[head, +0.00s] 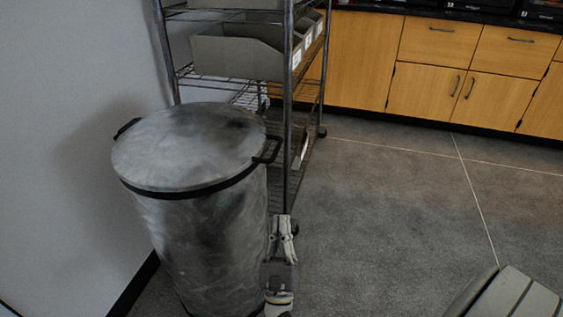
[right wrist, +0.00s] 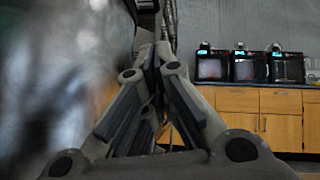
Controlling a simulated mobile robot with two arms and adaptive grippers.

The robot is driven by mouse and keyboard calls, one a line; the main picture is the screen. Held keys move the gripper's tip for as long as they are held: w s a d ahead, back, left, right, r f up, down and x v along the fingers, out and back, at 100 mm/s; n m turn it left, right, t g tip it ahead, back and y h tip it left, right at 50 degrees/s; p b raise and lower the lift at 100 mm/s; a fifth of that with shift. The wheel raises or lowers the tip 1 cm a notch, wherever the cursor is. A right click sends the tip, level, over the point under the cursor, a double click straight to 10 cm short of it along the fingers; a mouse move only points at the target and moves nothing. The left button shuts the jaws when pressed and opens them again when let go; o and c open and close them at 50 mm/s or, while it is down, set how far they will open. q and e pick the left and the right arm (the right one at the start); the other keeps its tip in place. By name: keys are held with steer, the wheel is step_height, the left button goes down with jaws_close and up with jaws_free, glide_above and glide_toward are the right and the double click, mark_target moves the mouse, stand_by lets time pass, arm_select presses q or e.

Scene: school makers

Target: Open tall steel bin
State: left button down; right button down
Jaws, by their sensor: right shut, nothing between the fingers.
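The tall steel bin (head: 205,240) stands at the left in the head view, upright against the white wall. Its round lid (head: 190,145) lies flat on top with a black rim band below it. A black handle (head: 269,150) sticks out at the rim's right side, and another (head: 127,127) at its left. My right gripper (head: 284,222) is beside the bin's right side, below the right handle, pointing up. In the right wrist view its fingers (right wrist: 158,50) meet at the tips, with nothing between them. The bin's blurred side (right wrist: 55,80) fills the left there. My left gripper is not in view.
A wire shelf rack (head: 288,100) with grey bins (head: 237,55) stands right behind the steel bin. Wooden cabinets (head: 430,85) line the back, with 3D printers (right wrist: 250,66) on top.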

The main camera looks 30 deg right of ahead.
steer(key=s+a+r+x, duration=0.1)
steer(key=r+x, duration=0.1)
steer(key=x, duration=1.1)
steer(key=shift+a, duration=0.4)
